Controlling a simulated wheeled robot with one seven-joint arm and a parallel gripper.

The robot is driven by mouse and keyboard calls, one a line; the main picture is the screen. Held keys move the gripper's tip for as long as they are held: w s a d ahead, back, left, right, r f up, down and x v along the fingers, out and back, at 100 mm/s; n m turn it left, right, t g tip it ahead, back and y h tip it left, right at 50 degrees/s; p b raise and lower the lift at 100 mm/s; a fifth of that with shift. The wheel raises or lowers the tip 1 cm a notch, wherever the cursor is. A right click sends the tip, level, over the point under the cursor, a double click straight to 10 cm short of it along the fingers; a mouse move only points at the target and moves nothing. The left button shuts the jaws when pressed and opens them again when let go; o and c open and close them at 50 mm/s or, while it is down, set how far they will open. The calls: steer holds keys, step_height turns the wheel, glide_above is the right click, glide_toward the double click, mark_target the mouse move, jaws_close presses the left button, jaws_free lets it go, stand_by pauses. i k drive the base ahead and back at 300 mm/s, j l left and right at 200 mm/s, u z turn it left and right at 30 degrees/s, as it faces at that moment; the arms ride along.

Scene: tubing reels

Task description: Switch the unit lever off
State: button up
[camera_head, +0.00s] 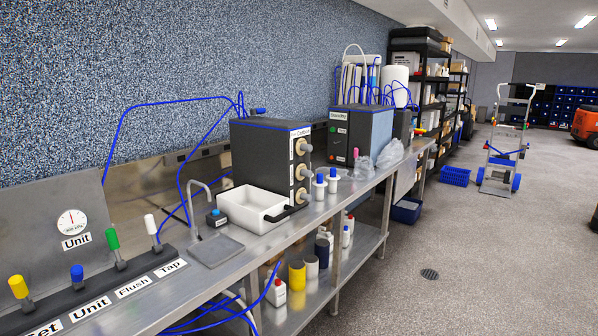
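The unit lever (77,272) has a blue knob and stands behind the "Unit" label (90,308) on a dark strip at the lower left. It looks shorter than its neighbours; I cannot tell its exact tilt. A yellow lever (18,287) is to its left, behind a label partly cut off by the frame. A green lever (112,238) by "Flush" and a white lever (150,223) by "Tap" are to its right. A round gauge (72,222) labelled "Unit" is on the panel behind; its small reading is unclear. My gripper is not in view.
The steel bench (225,262) runs along the wall. A small tap (200,205), a white tray (255,208) and a dark machine (270,160) with blue tubes stand right of the levers. Bottles fill the lower shelf. The floor (470,240) right of the bench is open.

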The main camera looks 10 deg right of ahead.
mark_target(77, 271)
steer(key=i+l, duration=0.8)
